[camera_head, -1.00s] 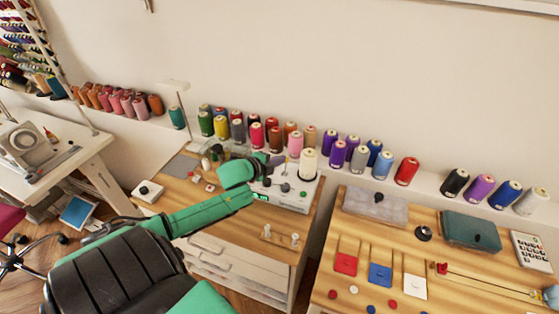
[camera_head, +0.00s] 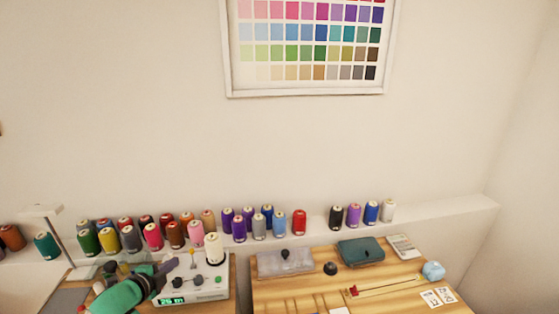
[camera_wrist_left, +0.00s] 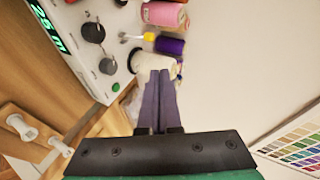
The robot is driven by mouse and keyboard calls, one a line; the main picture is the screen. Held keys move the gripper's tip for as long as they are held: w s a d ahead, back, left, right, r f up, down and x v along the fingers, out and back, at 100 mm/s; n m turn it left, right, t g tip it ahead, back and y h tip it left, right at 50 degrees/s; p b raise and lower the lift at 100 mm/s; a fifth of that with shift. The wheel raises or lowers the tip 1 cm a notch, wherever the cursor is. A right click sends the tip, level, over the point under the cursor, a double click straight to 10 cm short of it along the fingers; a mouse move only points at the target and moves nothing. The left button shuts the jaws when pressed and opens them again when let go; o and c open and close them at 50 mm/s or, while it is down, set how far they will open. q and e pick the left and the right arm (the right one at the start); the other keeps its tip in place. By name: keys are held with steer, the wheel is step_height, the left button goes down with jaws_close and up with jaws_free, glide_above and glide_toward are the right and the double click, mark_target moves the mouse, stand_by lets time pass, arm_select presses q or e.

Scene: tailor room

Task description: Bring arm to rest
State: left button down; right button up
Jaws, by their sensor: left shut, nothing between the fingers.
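My left gripper (camera_head: 168,270) shows at the lower left of the head view, its green arm coming in from the bottom. It is in front of the left part of the white control box (camera_head: 193,281) with a green display. In the left wrist view the two dark fingers (camera_wrist_left: 158,101) are together and hold nothing. They point toward a cream thread cone (camera_wrist_left: 152,64) standing by the box; I cannot tell whether they touch it. My right gripper is not in either view.
Rows of coloured thread spools (camera_head: 153,237) stand along the wall ledge. A colour chart (camera_head: 310,45) hangs on the wall.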

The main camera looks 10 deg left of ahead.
arm_select(q)
steer(key=s+d+f+n+g, duration=0.3)
steer(key=s+d+f+n, duration=0.15)
steer(key=d, duration=0.25)
steer(key=s+d+n+g, duration=0.3)
steer(key=s+d+n, duration=0.2)
steer(key=s, duration=0.4)
steer(key=s+d+n+g, duration=0.3)
steer(key=s+d+n, duration=0.2)
steer(key=s, duration=0.5)
steer(key=s+f+g+b, duration=0.25)
steer(key=f+b, duration=0.25)
steer(key=f, duration=2.5)
steer(key=s+a+f+b, duration=0.2)
steer(key=s+a+f, duration=0.1)
steer(key=s+f, duration=1.2)
steer(key=shift+s+m, duration=0.45)
steer(key=shift+s, duration=0.05)
